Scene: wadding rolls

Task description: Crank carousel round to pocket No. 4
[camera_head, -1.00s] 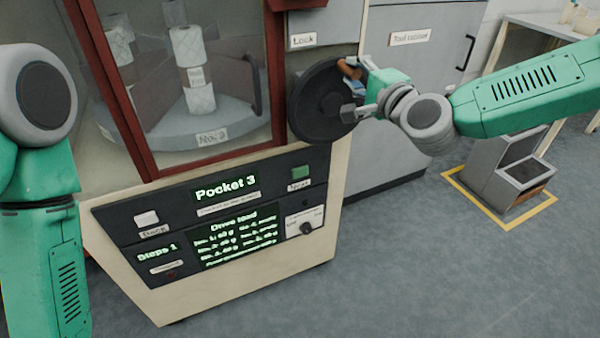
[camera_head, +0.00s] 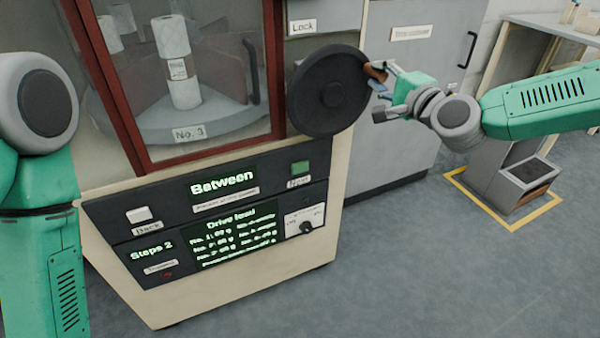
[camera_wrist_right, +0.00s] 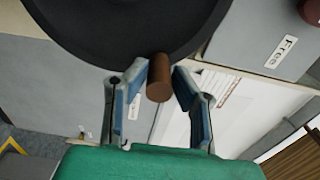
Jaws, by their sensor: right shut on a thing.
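The black crank wheel (camera_head: 331,90) is on the machine's front, right of the window. My right gripper (camera_head: 381,82) is shut on its brown handle (camera_head: 375,74), at the wheel's right side. In the right wrist view the handle (camera_wrist_right: 159,82) sits between the blue-grey fingers. The carousel (camera_head: 232,118) shows behind the window, with a white roll (camera_head: 176,62) standing above the label "No. 3" (camera_head: 190,133). The display (camera_head: 222,181) reads "Between", and the step counter (camera_head: 152,252) reads "Steps 2". My left gripper is out of view; only its arm shows at left.
The panel has a white "Back" button (camera_head: 138,214), a green "Next" button (camera_head: 300,168) and a small knob (camera_head: 306,227). A grey cabinet (camera_head: 410,100) stands behind my right gripper. A grey bin-like unit (camera_head: 520,180) stands inside yellow floor tape. The front floor is clear.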

